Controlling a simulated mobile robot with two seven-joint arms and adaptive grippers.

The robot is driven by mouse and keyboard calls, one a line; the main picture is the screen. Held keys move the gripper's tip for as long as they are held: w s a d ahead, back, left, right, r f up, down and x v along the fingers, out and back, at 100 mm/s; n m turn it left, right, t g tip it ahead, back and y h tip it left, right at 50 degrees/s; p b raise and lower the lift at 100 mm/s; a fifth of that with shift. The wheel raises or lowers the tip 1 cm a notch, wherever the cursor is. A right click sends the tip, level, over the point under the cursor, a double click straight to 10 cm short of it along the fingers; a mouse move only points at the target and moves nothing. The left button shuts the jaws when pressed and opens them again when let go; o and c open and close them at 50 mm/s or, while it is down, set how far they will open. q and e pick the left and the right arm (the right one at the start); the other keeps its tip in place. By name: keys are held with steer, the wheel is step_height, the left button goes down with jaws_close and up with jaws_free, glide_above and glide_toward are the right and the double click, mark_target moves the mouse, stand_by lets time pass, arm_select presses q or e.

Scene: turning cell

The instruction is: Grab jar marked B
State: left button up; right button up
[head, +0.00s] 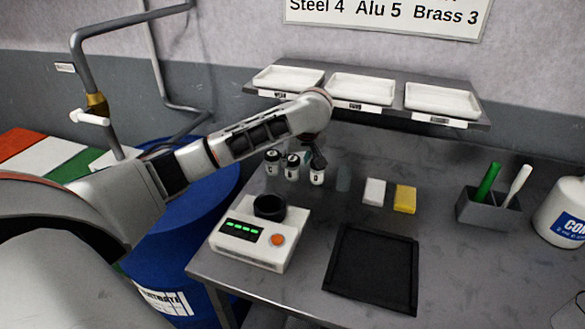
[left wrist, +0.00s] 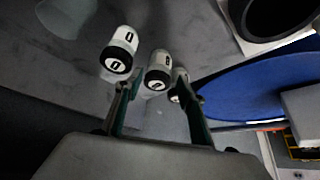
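Three small white jars with black lids stand in a row on the grey bench: a left jar (head: 272,162), a middle jar (head: 292,168) and a right jar (head: 317,175). Each has a dark letter, too small to read surely, so I cannot tell which is B. My left gripper (head: 318,156) is at the right jar, partly covering its top. In the left wrist view my left gripper (left wrist: 160,92) is open, fingers spread, with the middle jar (left wrist: 158,70) showing beyond the gap. The right jar (left wrist: 120,48) is outside the left finger. My right gripper is not in view.
A scale (head: 240,245) with a black cup (head: 269,206) stands in front of the jars. A black tray (head: 372,268), white block (head: 374,192), yellow block (head: 405,199) and pen holder (head: 486,208) lie to the right. A shelf (head: 390,104) hangs behind.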

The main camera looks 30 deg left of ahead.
mark_target(293, 159)
arm_select(q)
steer(key=shift+w+a, duration=0.9)
steer(key=shift+a, duration=0.1)
steer(key=shift+x, duration=2.5)
steer(key=c, duration=0.8)
